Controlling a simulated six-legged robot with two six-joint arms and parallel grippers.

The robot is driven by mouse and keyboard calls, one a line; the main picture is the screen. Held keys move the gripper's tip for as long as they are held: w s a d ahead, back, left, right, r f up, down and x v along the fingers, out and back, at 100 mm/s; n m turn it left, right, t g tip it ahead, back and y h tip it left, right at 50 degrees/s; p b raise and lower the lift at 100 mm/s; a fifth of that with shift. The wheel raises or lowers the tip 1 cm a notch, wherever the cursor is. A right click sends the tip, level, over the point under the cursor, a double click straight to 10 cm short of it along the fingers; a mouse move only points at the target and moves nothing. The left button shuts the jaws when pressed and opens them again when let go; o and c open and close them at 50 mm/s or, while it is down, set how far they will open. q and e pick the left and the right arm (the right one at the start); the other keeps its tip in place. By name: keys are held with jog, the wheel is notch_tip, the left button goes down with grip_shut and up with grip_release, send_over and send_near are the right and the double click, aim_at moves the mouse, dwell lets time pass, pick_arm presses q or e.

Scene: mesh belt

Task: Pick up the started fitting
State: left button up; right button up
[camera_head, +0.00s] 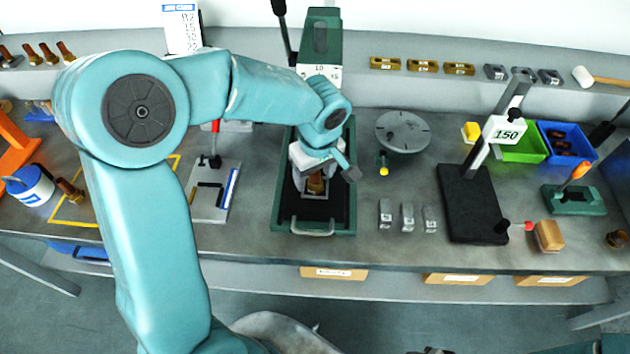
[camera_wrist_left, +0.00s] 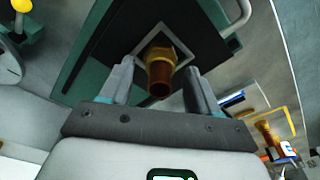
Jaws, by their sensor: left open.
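A brass fitting with a copper tube end (camera_wrist_left: 161,72) stands in a square holder on the bed of the green press. In the head view the fitting (camera_head: 316,184) is partly covered by my left gripper. My left gripper (camera_wrist_left: 157,84) is open, with one finger on each side of the fitting and a visible gap to both fingers. In the head view my left gripper (camera_head: 318,170) hangs over the press bed. The green press (camera_head: 320,45) carries a "LO" label. My right gripper is not in view.
Right of the press are a round plate (camera_head: 403,131), several small metal blocks (camera_head: 407,216) and a black stand (camera_head: 472,204) marked 150.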

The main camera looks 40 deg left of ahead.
pick_arm(q)
grip_shut()
jog(key=shift+r, duration=0.1)
